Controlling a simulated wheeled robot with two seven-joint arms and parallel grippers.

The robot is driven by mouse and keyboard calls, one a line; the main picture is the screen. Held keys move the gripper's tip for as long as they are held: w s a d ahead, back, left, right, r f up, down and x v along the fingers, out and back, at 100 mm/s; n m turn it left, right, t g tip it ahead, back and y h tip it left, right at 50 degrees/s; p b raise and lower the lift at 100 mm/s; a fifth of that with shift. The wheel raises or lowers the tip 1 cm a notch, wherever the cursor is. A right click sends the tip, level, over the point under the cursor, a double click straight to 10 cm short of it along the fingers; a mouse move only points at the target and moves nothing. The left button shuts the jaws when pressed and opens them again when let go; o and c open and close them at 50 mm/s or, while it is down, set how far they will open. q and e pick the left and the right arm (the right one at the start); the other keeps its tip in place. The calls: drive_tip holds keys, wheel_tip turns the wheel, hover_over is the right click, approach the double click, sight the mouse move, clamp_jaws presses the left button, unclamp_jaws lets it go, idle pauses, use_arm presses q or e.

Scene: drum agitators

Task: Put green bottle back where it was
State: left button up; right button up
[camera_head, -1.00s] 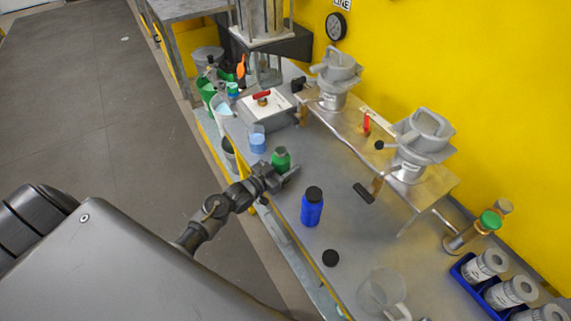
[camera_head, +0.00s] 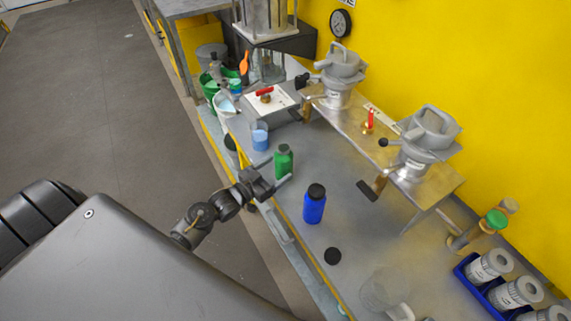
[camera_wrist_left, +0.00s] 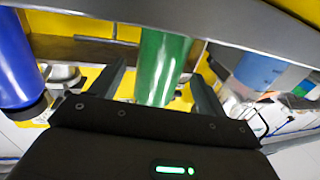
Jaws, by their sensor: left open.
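In the left wrist view the green bottle (camera_wrist_left: 162,68) appears between the spread fingers of the left gripper (camera_wrist_left: 160,82), with a visible gap on each side. I cannot tell how far the fingertips reach along the bottle. My right gripper is not in view.
A blue bottle with a black cap (camera_head: 314,205) stands to the right, and a loose black cap (camera_head: 332,256) lies nearer. A beaker of blue liquid (camera_head: 260,136) stands behind-left. A clear jug (camera_head: 380,291) is at the front. The bench between bottles and the raised metal shelf (camera_head: 352,123) is clear.

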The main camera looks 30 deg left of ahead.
use_arm(q)
drive_tip(key=v, duration=0.6)
drive_tip(key=shift+s+b, duration=0.15)
drive_tip(key=shift+b, duration=0.25)
drive_tip(key=shift+a, duration=0.1)
